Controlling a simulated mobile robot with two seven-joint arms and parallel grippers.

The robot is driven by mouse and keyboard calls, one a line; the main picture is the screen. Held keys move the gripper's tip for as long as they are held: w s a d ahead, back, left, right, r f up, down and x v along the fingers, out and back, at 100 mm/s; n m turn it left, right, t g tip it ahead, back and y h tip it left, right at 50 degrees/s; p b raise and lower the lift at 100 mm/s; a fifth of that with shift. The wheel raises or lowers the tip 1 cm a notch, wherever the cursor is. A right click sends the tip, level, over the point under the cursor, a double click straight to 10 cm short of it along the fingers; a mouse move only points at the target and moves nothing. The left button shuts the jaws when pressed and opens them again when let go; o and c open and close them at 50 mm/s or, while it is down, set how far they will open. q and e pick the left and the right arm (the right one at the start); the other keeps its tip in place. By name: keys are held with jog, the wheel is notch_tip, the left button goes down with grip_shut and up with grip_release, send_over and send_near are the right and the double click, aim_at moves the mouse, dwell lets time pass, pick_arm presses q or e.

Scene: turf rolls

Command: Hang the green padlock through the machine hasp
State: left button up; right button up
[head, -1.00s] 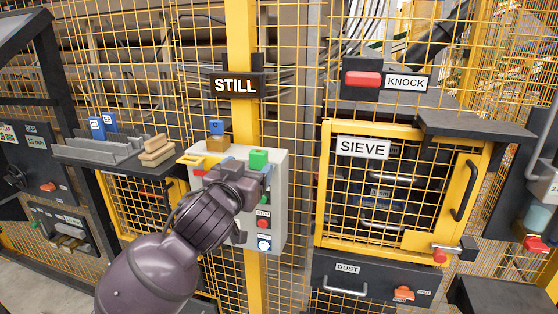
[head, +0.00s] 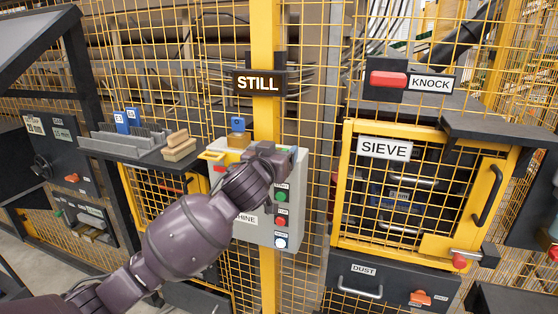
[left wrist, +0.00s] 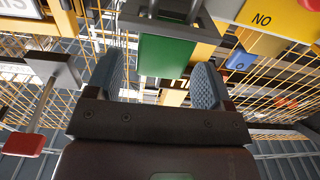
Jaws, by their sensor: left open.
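The green padlock (left wrist: 165,55) shows in the left wrist view between the two fingers of my open left gripper (left wrist: 158,80), with its dark grey shackle above it in the picture. I cannot tell whether the fingers touch it. In the head view my left gripper (head: 278,156) is at the upper part of the grey machine box (head: 262,235) and hides most of the padlock. A yellow hasp-like bracket (head: 212,155) sticks out at the box's upper left. Whether it is the machine hasp is unclear. My right gripper is out of view.
The shelf (head: 150,156) at left holds grey racks and wooden blocks. The yellow-framed SIEVE door (head: 347,180) stands right of the box. Yellow mesh fills the back.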

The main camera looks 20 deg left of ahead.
pick_arm(q)
jog(key=shift+w, duration=0.85)
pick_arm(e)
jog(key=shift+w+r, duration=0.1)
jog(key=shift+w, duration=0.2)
pick_arm(q)
jog(key=c, duration=1)
jog(key=shift+c, duration=0.2)
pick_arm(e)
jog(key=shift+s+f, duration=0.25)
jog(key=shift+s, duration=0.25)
pick_arm(q)
jog(key=shift+r, duration=0.1)
